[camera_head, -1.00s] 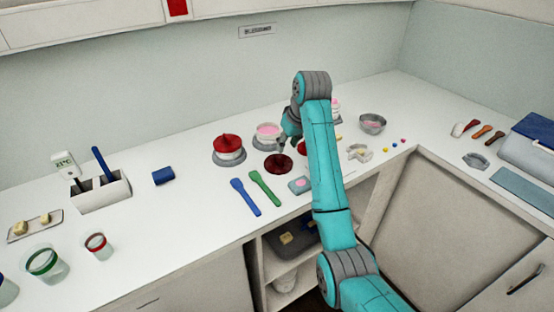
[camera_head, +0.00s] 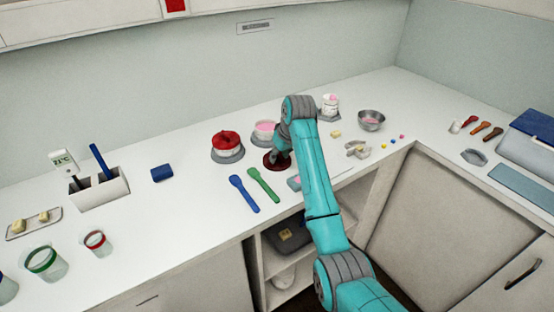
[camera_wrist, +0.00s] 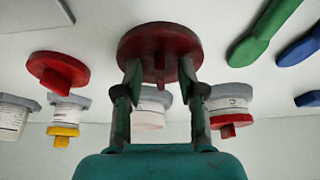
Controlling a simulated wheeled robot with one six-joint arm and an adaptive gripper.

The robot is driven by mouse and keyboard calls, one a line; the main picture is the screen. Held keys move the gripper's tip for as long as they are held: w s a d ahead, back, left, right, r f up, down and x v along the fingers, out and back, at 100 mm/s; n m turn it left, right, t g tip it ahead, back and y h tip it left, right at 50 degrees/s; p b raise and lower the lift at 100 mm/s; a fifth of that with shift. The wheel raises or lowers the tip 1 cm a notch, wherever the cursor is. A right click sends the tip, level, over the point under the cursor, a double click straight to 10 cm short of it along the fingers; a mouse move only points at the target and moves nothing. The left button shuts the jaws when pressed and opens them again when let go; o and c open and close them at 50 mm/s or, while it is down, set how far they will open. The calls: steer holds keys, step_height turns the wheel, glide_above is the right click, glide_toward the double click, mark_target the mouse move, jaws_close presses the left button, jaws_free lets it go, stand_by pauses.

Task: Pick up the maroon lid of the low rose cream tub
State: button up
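The maroon lid (camera_head: 269,161) lies flat on the counter in front of the low rose cream tub (camera_head: 264,127), which stands open on a grey base with pink cream inside. My gripper (camera_head: 278,157) is over the lid and hides part of it in the head view. In the wrist view the lid (camera_wrist: 160,40) is a dark round disc with a small knob. My gripper (camera_wrist: 160,70) has its fingers spread apart, one on each side of the knob, with a gap visible on both sides. The open tub (camera_wrist: 149,112) shows beyond the fingers.
A red-lidded tub (camera_head: 227,144) stands left of the open tub. A green spatula (camera_head: 264,184) and a blue spatula (camera_head: 244,193) lie left of the lid. A tall tub (camera_head: 330,103) and a metal bowl (camera_head: 371,120) stand to the right. Another red lid (camera_wrist: 57,69) shows in the wrist view.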

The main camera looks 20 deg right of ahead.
steer(key=shift+c, duration=0.2)
jaws_close()
